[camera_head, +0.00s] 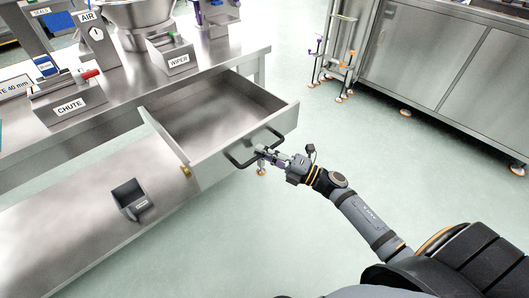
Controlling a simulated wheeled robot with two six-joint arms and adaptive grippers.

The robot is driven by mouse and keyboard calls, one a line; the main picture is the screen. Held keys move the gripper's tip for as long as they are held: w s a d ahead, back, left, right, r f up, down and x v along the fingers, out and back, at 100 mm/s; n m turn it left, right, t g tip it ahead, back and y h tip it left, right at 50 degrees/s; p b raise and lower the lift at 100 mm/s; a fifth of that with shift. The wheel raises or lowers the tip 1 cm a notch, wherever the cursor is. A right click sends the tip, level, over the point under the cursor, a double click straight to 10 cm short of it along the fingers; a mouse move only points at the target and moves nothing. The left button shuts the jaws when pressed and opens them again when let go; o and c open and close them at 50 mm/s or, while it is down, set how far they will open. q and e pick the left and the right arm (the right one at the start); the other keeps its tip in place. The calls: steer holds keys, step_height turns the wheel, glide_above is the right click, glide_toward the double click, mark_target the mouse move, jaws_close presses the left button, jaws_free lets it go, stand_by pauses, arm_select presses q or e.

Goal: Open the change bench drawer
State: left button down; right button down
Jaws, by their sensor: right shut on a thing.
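The bench drawer (215,155) is pulled out from under the steel bench (137,92), and its inside looks empty. A dark bar handle (238,163) runs along its front panel. My right gripper (263,150) is at the handle, shut on it near its middle, and partly hides it. My right arm reaches in from the lower right. My left gripper is not in view.
On the bench top stand a CHUTE block (68,107), a WIPER holder (178,62), an AIR gauge (97,33) and a metal bowl (138,14). A dark scoop-like bin (130,197) sits on the lower shelf (75,240). A wheeled rack (335,55) and steel cabinet (440,60) stand behind. Floor around the arm is clear.

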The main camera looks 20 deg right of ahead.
steer(key=c, duration=1.4)
jaws_free()
steer(key=shift+o, duration=0.2)
steer(key=v, duration=1.2)
steer(key=shift+w+f, duration=0.1)
steer(key=shift+f, duration=0.05)
